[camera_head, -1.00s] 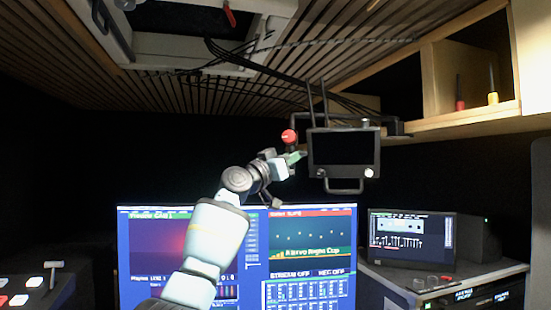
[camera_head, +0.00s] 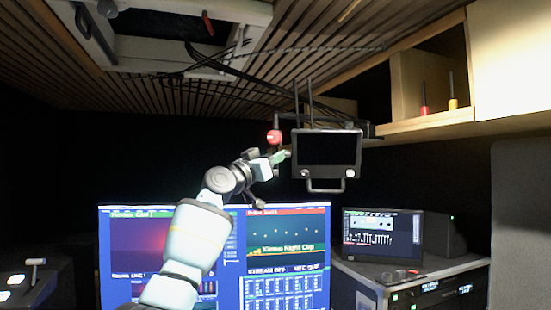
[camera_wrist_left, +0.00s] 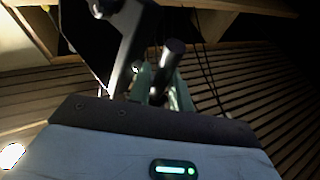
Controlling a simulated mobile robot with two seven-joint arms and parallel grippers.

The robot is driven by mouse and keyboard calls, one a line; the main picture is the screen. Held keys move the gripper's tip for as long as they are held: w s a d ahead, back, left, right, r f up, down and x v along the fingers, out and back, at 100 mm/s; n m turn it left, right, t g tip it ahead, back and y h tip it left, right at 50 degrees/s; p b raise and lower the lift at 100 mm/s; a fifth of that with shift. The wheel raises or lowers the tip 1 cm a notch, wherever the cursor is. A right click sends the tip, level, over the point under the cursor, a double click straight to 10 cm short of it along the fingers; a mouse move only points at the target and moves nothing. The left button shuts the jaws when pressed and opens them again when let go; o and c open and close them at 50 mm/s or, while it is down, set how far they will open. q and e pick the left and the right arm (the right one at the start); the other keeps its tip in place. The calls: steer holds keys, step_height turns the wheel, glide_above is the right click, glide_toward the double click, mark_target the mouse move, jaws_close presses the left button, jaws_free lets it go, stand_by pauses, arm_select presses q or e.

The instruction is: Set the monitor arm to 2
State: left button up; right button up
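A red knob (camera_head: 273,137) sits at the left end of the arm. My left gripper (camera_head: 283,156) is just below the knob, beside the monitor's left edge. In the left wrist view, the green fingers (camera_wrist_left: 161,88) stand on both sides of a dark cylinder (camera_wrist_left: 172,52). I cannot tell if they press on it. No position numbers are readable on the arm. My right gripper is out of view.
A large blue screen (camera_head: 285,290) stands below my left arm. A smaller screen (camera_head: 382,228) sits on a rack (camera_head: 420,280) at the right. The wooden shelf (camera_head: 440,124) and ceiling slats are close above. Cables hang from the ceiling hatch.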

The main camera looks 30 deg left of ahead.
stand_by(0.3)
arm_select(q)
steer(key=v, duration=0.7)
steer(key=shift+s, duration=0.4)
stand_by(0.4)
